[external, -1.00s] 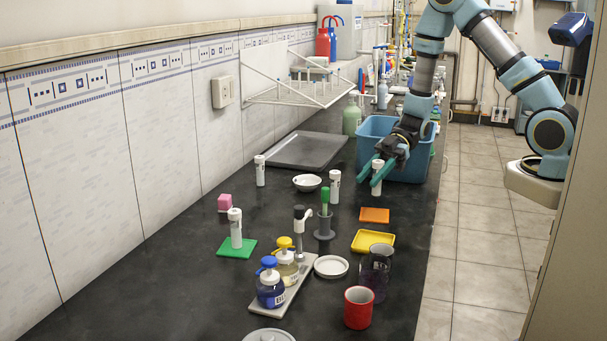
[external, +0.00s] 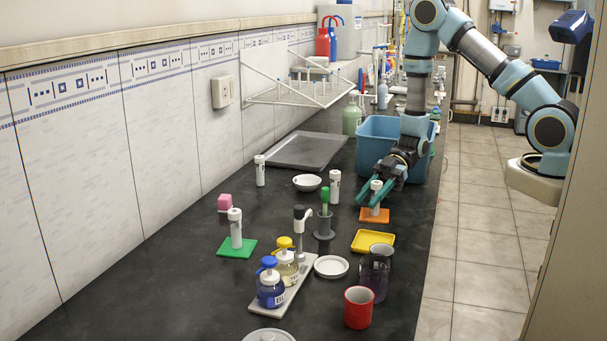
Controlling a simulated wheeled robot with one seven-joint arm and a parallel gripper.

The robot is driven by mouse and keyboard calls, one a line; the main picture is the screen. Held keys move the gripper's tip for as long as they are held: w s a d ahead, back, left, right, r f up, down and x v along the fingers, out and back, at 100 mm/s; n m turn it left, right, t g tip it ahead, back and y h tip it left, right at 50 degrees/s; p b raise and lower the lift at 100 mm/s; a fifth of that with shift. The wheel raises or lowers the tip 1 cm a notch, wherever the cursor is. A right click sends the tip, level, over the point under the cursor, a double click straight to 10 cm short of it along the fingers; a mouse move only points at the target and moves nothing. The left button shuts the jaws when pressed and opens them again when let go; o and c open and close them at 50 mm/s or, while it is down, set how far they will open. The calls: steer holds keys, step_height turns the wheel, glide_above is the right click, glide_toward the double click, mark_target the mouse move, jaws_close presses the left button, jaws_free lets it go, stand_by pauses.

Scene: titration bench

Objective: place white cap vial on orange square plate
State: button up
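A white cap vial (external: 376,205) is upright over the orange square plate (external: 366,217). Its lower end appears to meet the plate, but I cannot tell whether it bears on it or hangs just above. My gripper (external: 375,194), with green fingers, is around the upper part of the vial and looks shut on it. Other similar white cap vials stand elsewhere: one on the green plate (external: 223,251), one on the bench at the back left (external: 260,171), and one left of the orange plate (external: 335,188).
A yellow tray (external: 372,241) lies in front of the orange plate. A blue bin (external: 370,140) stands close behind my gripper. A green-topped tube in a grey holder (external: 325,228), a white bowl (external: 307,183) and a red cup (external: 359,308) are nearby.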

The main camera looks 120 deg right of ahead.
steer(key=o, duration=0.4)
steer(key=shift+r, duration=0.15)
steer(key=b+v, duration=0.1)
steer(key=v, duration=0.6)
steer(key=shift+s+d+r+b, duration=0.1)
steer(key=shift+s+r+b, duration=0.1)
steer(key=shift+b, duration=0.1)
